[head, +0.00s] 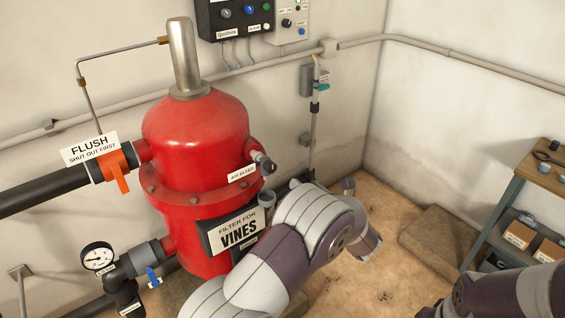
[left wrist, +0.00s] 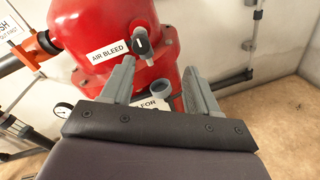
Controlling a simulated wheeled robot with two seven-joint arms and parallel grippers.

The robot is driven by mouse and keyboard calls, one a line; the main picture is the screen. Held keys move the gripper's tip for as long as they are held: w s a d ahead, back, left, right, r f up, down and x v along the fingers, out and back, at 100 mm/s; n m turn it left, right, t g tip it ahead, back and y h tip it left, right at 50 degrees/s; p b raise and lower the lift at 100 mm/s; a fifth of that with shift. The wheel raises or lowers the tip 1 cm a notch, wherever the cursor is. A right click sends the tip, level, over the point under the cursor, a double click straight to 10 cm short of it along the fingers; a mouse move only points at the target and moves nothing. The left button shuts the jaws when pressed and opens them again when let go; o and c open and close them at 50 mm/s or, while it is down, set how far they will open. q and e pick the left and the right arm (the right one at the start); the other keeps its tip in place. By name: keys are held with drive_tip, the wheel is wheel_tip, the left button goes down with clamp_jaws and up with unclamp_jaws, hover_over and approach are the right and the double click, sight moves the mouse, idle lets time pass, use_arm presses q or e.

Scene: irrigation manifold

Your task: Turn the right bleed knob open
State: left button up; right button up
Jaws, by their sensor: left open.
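A small dark bleed knob with a pale mark (head: 263,163) sits on a short stub on the right side of the red filter tank (head: 196,130), beside an "AIR BLEED" label (head: 241,173). The knob also shows in the left wrist view (left wrist: 141,45). Only one bleed knob is in view. My left gripper (left wrist: 158,68) is open and empty, its two grey fingers pointing toward the tank, apart from the knob, which lies beyond the fingertips. In the head view my left arm hides most of this gripper. My right gripper is out of view.
A grey cup (left wrist: 160,77) is below the knob, seen between the fingers. The "VINES" sign (head: 236,232) is on the tank front. An orange flush handle (head: 119,172) and a gauge (head: 97,257) are at left. A shelf (head: 510,205) stands at right.

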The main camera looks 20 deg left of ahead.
sight(273, 168)
use_arm(q)
drive_tip(key=w+a+n+p, duration=0.1)
drive_tip(key=a, duration=0.2)
drive_tip(key=w+a+n+g+y+p, duration=0.1)
drive_tip(key=w+a+p, duration=0.1)
drive_tip(key=a, duration=0.1)
drive_tip(key=w+a+n+p, duration=0.1)
drive_tip(key=w+a, duration=0.1)
drive_tip(key=a, duration=0.1)
drive_tip(key=shift+w+a+y+p, duration=0.15)
drive_tip(key=shift+a+y+p, duration=0.2)
drive_tip(key=shift+a+y, duration=0.05)
drive_tip(key=shift+w+a+f, duration=0.1)
drive_tip(key=shift+w+a, duration=0.15)
drive_tip(key=shift+a, duration=0.05)
drive_tip(key=c, duration=1)
drive_tip(key=shift+c, duration=0.2)
